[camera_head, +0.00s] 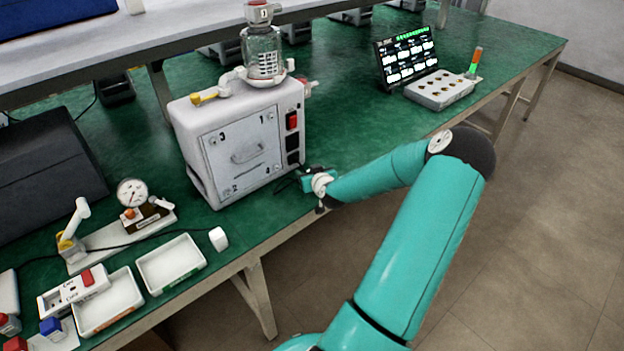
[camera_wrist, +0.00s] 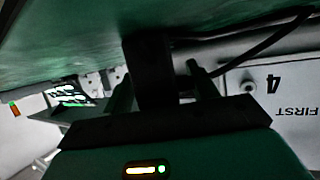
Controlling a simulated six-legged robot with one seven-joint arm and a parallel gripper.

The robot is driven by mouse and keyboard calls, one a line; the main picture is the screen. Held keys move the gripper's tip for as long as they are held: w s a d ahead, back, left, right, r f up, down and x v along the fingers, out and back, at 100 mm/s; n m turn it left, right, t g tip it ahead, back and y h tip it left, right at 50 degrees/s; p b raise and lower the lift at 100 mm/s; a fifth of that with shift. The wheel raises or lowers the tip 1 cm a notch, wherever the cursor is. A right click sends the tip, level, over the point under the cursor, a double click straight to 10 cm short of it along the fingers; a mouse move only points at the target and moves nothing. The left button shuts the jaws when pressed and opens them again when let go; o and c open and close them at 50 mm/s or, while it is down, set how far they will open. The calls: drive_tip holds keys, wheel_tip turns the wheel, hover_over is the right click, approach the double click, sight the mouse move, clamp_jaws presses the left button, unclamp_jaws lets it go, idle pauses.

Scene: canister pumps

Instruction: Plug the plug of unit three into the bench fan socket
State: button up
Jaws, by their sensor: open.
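A white pump unit (camera_head: 245,140) with a glass canister on top stands on the green bench. Its front panel carries the digits 1 to 4, and it also shows upside down in the wrist view (camera_wrist: 288,90). My gripper (camera_head: 300,182) is low beside the unit's right front corner. In the wrist view my gripper (camera_wrist: 162,84) is open, its fingers on either side of a dark block (camera_wrist: 153,65). I cannot tell whether this is the plug or whether the fingers touch it. A black cord (camera_wrist: 265,45) runs near it. A white socket strip (camera_head: 72,292) with a red switch lies at lower left; its label is unreadable.
Two white trays (camera_head: 171,287) lie near the front edge, with a small white block (camera_head: 218,239) beside them. A gauge (camera_head: 132,193) stands behind. A screen (camera_head: 405,57) and a grey box (camera_head: 439,98) stand far right. The bench between them and the unit is clear.

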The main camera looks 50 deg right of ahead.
drive_tip(key=c, duration=1.1)
drive_tip(key=shift+o, duration=0.2)
drive_tip(key=shift+r, duration=0.15)
drive_tip(key=shift+r, duration=0.65)
drive_tip(key=s+a+r, duration=0.4)
drive_tip(key=a+r, duration=0.7)
drive_tip(key=a, duration=0.2)
drive_tip(key=shift+a+r, duration=0.2)
drive_tip(key=shift+a, duration=0.05)
